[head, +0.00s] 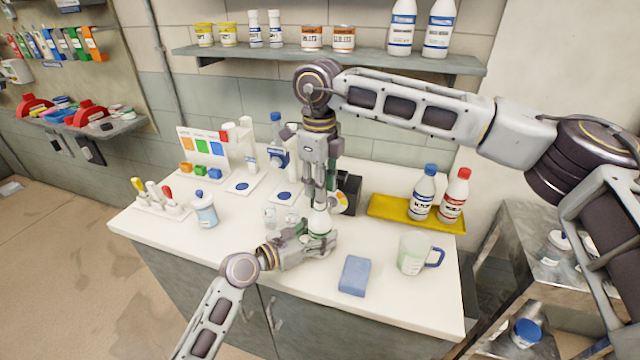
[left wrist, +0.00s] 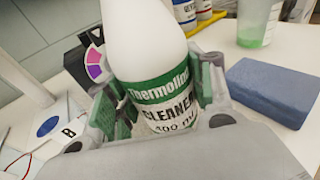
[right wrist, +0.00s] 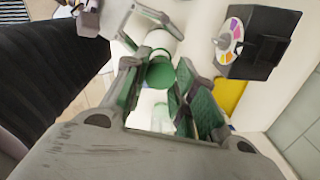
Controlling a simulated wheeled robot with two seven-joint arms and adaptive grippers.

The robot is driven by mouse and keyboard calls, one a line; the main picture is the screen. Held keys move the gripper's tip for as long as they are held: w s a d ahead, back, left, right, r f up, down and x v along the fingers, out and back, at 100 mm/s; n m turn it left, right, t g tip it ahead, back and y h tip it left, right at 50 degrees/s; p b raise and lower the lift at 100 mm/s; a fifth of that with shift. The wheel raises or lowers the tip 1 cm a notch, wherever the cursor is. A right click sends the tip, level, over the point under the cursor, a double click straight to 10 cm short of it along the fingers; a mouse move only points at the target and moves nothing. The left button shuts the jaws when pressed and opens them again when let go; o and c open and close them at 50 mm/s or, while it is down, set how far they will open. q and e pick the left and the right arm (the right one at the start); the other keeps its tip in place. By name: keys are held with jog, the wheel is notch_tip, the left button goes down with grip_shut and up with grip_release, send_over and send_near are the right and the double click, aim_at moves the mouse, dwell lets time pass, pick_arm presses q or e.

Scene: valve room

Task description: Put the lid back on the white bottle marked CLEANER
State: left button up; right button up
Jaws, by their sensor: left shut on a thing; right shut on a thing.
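The white CLEANER bottle (head: 320,222) with a green label stands upright near the front middle of the counter. It fills the middle of the left wrist view (left wrist: 155,70), where its top is out of frame. My left gripper (head: 312,243) is shut around its lower body. My right gripper (head: 320,198) points down directly above the bottle, shut on a green lid (right wrist: 160,76). In the right wrist view the lid lies between the fingertips, in line with the bottle (right wrist: 159,41). The fingers hide the bottle's mouth; I cannot tell whether lid and bottle touch.
A blue sponge (head: 355,276) and a mug (head: 415,254) stand to the right. A yellow tray (head: 384,209) holds two bottles behind them. A dark box (head: 350,188) with a colour wheel is close behind the grippers.

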jog(key=shift+f, duration=0.1)
jog(key=shift+f, duration=0.8)
jog(key=shift+f, duration=0.55)
dwell(0.7)
jog(key=m, duration=3.2)
dwell(0.6)
jog(key=o, duration=0.7)
jog(key=shift+c, duration=0.2)
